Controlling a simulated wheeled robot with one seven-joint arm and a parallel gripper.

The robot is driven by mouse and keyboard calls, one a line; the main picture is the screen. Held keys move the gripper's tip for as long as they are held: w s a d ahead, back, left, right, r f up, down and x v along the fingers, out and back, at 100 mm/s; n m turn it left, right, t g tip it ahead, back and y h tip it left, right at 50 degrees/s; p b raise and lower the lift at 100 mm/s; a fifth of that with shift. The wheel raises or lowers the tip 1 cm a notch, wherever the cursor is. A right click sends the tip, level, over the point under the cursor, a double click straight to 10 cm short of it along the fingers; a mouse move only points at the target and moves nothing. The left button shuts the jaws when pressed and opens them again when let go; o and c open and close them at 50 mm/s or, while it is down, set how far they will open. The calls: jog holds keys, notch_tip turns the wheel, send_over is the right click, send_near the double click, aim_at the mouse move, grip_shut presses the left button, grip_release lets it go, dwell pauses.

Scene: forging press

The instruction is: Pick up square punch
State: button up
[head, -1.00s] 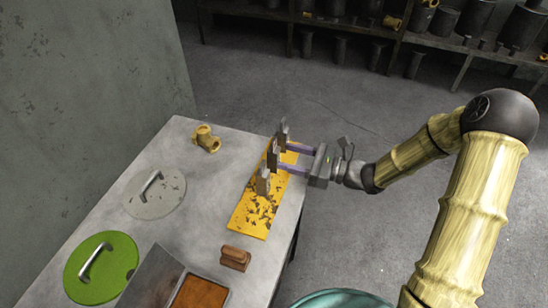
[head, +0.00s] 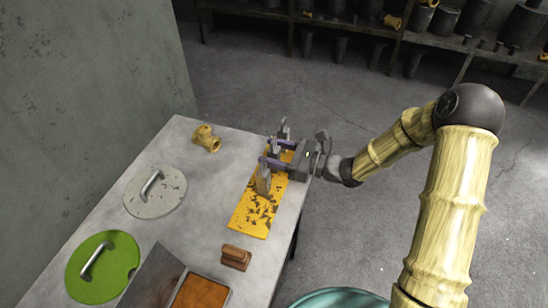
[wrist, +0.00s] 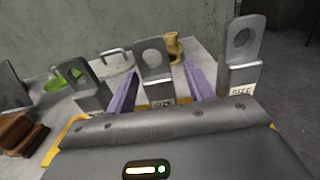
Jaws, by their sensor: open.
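Three grey upright tools with holes in their tops stand in a row on a yellow, worn mat (head: 249,215). They are the near tool (head: 263,183), the middle tool (head: 276,150) and the far tool (head: 284,130). In the wrist view they are the left (wrist: 88,92), middle (wrist: 155,68) and right (wrist: 241,62) tools.
A brass pipe fitting (head: 206,138) lies at the table's back. A grey lid (head: 140,205) and a green lid (head: 118,262) lie left. A brown block (head: 236,257) and a tray of orange-brown material (head: 200,294) are in front. Shelves stand far behind.

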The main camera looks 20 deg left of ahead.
grip_shut()
jog(key=shift+r, duration=0.2)
notch_tip(320, 180, up, 10)
jog(key=shift+f+p, duration=0.1)
jog(key=shift+p, duration=0.25)
dwell(0.5)
